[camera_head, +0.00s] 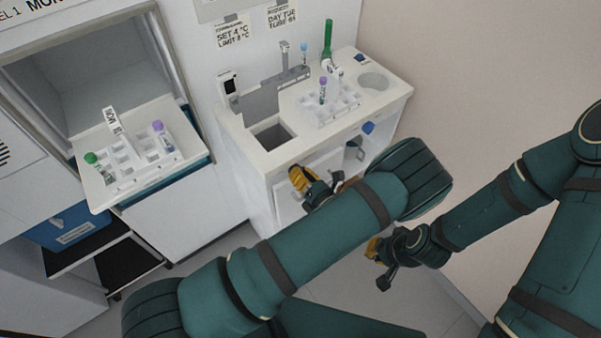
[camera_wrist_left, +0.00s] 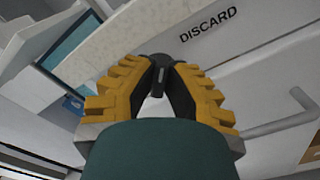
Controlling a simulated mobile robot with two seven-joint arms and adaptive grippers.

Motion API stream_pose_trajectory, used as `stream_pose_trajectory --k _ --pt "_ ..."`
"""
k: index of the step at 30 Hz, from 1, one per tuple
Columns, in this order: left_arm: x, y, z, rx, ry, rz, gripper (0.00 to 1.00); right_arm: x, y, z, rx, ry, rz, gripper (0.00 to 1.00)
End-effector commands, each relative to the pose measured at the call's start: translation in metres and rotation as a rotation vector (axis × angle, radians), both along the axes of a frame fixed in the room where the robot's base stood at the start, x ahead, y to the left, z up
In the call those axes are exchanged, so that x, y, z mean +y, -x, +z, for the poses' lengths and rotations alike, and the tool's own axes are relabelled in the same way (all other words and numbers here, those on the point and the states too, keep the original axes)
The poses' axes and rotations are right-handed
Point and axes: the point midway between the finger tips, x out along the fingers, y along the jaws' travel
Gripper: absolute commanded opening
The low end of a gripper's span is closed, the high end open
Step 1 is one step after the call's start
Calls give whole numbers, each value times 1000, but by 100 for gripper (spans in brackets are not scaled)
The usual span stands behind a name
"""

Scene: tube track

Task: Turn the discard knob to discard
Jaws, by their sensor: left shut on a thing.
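The discard knob (camera_wrist_left: 157,66) is dark and sits on the white cabinet front below the counter edge, left of the black DISCARD lettering (camera_wrist_left: 208,24) in the left wrist view. My left gripper (camera_wrist_left: 158,80) is shut on it, with one yellow finger on each side. A pale mark shows on the knob, but its setting cannot be read. In the head view my left gripper (camera_head: 297,174) is at the cabinet front and the knob is hidden behind it. My right gripper (camera_head: 374,249) hangs low, away from the cabinet, with its fingers mostly hidden.
The counter (camera_head: 246,148) has a dark square opening (camera_head: 272,136) and a white rack (camera_head: 342,108) with tubes. A tray (camera_head: 101,196) with tubes sits at the open chamber (camera_head: 110,72) on the left. A bar handle (camera_wrist_left: 280,124) is right of my left gripper.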

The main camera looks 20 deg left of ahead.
Motion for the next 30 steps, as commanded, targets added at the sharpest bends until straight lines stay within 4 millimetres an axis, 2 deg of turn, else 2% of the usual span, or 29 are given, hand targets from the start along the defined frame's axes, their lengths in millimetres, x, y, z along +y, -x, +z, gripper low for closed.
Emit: stream_pose_trajectory --k 1,3,14,17,24,30 --pt "1 -1 1 -2 -3 1 21 0 0 0 0 0 0 0" --pt "1 -1 1 -2 -3 1 42 0 0 0 0 0 0 0" --pt "0 0 4 -2 0 0 42 0 0 0 0 0 0 0" --pt "0 -1 15 -2 0 0 42 0 0 0 0 0 0 0" --pt "0 -1 59 -4 1 -1 42 0 0 0 0 0 0 0" --pt "0 0 89 -4 0 1 42 0 0 0 0 0 0 0"
